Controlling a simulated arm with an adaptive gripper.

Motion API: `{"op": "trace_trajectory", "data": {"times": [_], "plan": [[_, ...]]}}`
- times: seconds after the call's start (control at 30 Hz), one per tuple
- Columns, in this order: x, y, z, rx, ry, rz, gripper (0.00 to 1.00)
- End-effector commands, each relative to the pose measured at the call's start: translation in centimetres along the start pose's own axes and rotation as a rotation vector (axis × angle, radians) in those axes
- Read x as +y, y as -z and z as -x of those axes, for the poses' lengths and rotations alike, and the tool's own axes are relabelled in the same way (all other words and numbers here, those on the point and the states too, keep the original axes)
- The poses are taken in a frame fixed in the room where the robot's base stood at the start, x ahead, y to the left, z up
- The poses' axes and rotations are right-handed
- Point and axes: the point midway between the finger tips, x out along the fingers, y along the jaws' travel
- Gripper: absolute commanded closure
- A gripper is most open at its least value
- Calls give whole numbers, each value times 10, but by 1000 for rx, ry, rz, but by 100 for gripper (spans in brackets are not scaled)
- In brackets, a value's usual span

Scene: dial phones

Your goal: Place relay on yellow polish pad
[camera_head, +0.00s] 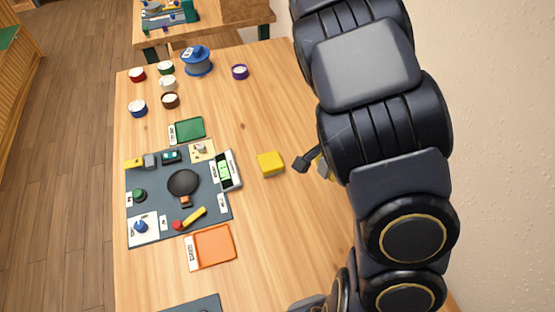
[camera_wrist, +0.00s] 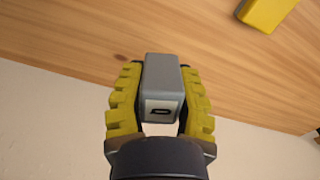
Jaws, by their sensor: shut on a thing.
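My gripper (camera_wrist: 160,74) has yellow padded fingers shut on a small grey block, which I take as the relay (camera_wrist: 161,90). The block has a pale label with a black mark on its near face. The yellow polish pad (camera_head: 270,163) is a yellow block lying on the bare wood to the right of the grey mat. It also shows at the top right of the wrist view (camera_wrist: 265,12), apart from the relay. In the head view my gripper (camera_head: 313,163) is right of the pad, mostly hidden behind my arm.
A grey mat (camera_head: 160,208) with phone parts and labels lies left on the table (camera_head: 265,230). A green tray (camera_head: 189,129) and an orange tray (camera_head: 215,246) flank it. Several small pots and a blue spool (camera_head: 197,63) stand at the back. A wall (camera_head: 500,150) is at the right.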

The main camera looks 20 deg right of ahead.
Motion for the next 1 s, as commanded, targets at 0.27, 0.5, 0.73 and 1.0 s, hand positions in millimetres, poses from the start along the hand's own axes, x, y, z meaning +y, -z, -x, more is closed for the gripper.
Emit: {"op": "trace_trajectory", "data": {"times": [0.27, 0.5, 0.73, 1.0], "plan": [[-22, -78, 36, 3, 7, 370, 100], [-26, -102, 43, 0, 4, 498, 100], [-65, -88, 24, -2, 4, 505, 100], [-112, -69, -4, -4, 3, 502, 100]]}}
